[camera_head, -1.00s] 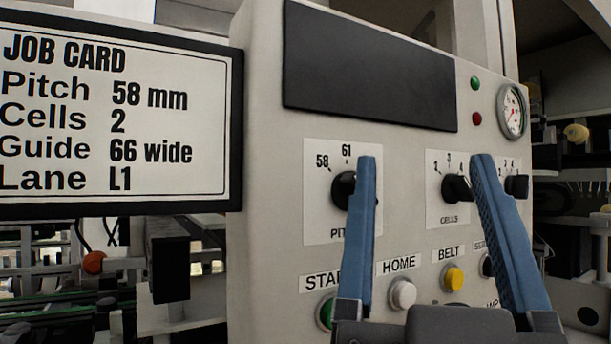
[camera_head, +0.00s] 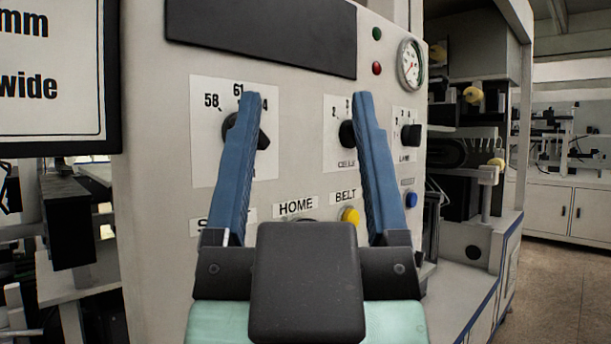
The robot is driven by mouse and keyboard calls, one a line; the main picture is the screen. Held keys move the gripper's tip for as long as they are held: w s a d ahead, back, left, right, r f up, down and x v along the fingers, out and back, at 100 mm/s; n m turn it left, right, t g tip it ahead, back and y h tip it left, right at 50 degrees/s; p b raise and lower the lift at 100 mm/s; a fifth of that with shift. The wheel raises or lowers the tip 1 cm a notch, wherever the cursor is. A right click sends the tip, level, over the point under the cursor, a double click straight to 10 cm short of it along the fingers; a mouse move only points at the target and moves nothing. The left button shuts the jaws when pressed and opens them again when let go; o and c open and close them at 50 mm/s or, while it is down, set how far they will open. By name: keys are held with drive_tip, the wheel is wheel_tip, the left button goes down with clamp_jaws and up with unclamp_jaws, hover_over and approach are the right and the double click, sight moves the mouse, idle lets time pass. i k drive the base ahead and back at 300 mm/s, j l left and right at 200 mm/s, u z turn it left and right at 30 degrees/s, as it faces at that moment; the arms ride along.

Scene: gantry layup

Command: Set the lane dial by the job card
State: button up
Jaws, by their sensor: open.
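The lane dial (camera_head: 411,135) is a small black knob on a white plate at the right of the control panel, with the word LANE below it. Its scale figures are too small to read surely, and its pointer setting cannot be told. The job card (camera_head: 52,75) is cut off at the left edge, showing only "mm" and "wide"; its lane line is out of view. My gripper (camera_head: 307,95) is open and empty, its two blue fingers pointing up in front of the panel. The right finger stands left of the lane dial, apart from it in the picture, and partly covers the cells dial (camera_head: 347,134).
The pitch dial (camera_head: 262,138) is partly behind my left finger. Below are a yellow BELT button (camera_head: 349,216) and a blue button (camera_head: 411,200). A gauge (camera_head: 410,64) and green and red lamps sit above. Open floor (camera_head: 560,270) lies at the right.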

sight(411, 135)
drive_tip(key=i+l+u, duration=0.1)
drive_tip(key=l, duration=0.35)
drive_tip(key=i+l+u, duration=0.1)
drive_tip(key=l, duration=0.35)
drive_tip(key=i+l+u, duration=0.1)
drive_tip(key=l, duration=0.35)
